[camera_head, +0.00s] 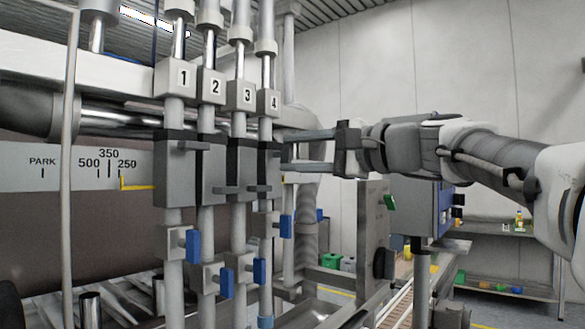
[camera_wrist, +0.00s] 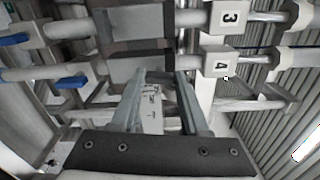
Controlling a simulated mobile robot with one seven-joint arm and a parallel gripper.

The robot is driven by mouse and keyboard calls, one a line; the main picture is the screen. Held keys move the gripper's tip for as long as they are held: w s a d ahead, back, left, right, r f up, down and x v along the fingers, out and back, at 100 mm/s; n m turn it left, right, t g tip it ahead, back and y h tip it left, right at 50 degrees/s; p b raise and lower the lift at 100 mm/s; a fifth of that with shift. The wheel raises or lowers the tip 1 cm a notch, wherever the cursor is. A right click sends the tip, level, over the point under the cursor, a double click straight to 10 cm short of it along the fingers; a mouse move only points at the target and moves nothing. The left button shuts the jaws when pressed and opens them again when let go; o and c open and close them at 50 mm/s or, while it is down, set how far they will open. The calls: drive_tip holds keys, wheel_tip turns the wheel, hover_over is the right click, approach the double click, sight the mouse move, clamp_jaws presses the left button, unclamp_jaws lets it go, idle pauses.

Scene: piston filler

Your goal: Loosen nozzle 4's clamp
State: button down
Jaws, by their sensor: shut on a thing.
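Nozzle 4 (camera_head: 268,215) is the rightmost of the numbered vertical nozzles, with its label block (camera_head: 270,103) at the top. Its grey clamp block (camera_head: 268,172) has a dark upper part and sits at mid height; it also shows in the wrist view (camera_wrist: 130,68). My gripper (camera_head: 283,152) reaches in from the right, with its fingers one above the other at this block. In the wrist view my gripper (camera_wrist: 161,74) has its fingertips apart against the block's near side. It is shut on part of the clamp; the gripped part is mostly hidden.
Nozzle 3's block (camera_wrist: 135,23) lies close beside nozzle 4's. Blue handles (camera_head: 286,226) hang lower on the nozzles. A grey upright panel (camera_head: 370,235) stands below my arm. Open space lies right of the nozzles, before the pale wall (camera_head: 380,80).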

drive_tip(key=shift+f+n+b, duration=0.1)
drive_tip(key=shift+n+b, duration=0.4)
drive_tip(key=shift+n, duration=0.3)
drive_tip(key=shift+c, duration=2)
unclamp_jaws()
drive_tip(key=shift+s+d, duration=0.1)
drive_tip(key=shift+d, duration=0.05)
drive_tip(key=v, duration=1.7)
drive_tip(key=shift+s, duration=0.1)
